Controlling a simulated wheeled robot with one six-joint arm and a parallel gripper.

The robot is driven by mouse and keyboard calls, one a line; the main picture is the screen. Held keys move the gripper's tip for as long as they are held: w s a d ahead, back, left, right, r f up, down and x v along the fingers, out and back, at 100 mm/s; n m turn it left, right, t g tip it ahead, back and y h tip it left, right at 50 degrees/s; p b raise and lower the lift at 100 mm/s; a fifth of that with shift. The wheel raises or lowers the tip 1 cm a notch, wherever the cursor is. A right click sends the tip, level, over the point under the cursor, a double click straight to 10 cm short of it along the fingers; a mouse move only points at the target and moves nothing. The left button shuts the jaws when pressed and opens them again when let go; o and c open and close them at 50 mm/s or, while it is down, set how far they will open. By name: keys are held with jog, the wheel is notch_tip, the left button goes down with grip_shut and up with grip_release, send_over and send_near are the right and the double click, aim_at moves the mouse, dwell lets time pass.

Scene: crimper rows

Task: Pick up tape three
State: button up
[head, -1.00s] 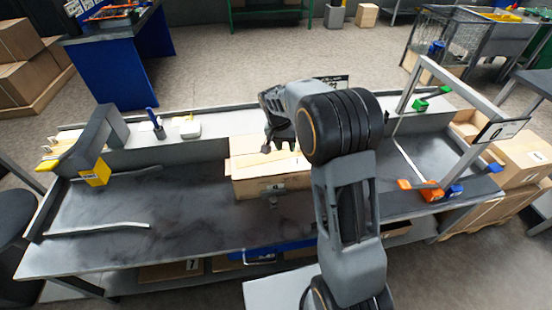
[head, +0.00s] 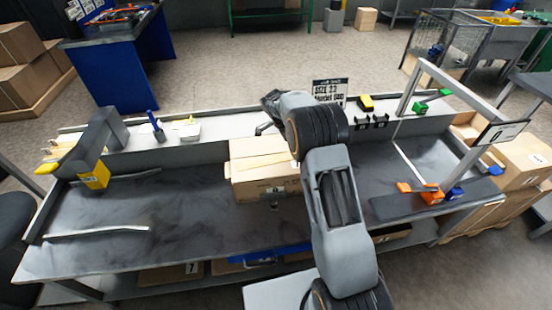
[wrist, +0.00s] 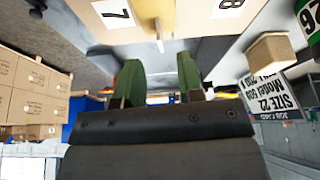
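No label in these frames lets me tell which thing is tape three. Small coloured items that may be tapes sit at the right of the bench: an orange one (head: 431,194), a blue one (head: 454,193) and a green one (head: 420,108). A yellow and black item (head: 366,103) lies on the back ledge. My gripper shows in the wrist view (wrist: 159,85), its two green fingers apart with nothing held between them. In the head view it is mostly hidden behind my arm, near the back ledge above the cardboard box.
The cardboard box (head: 262,180) stands mid-bench, with a sign (head: 329,92) behind it. A grey frame (head: 462,100) rises at the right and a grey and yellow stand (head: 92,160) at the left. The dark bench top (head: 180,215) is mostly clear left of the box.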

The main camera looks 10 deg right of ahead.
jog(key=shift+p+x, duration=0.5)
jog(key=shift+x, duration=3.05)
grip_shut()
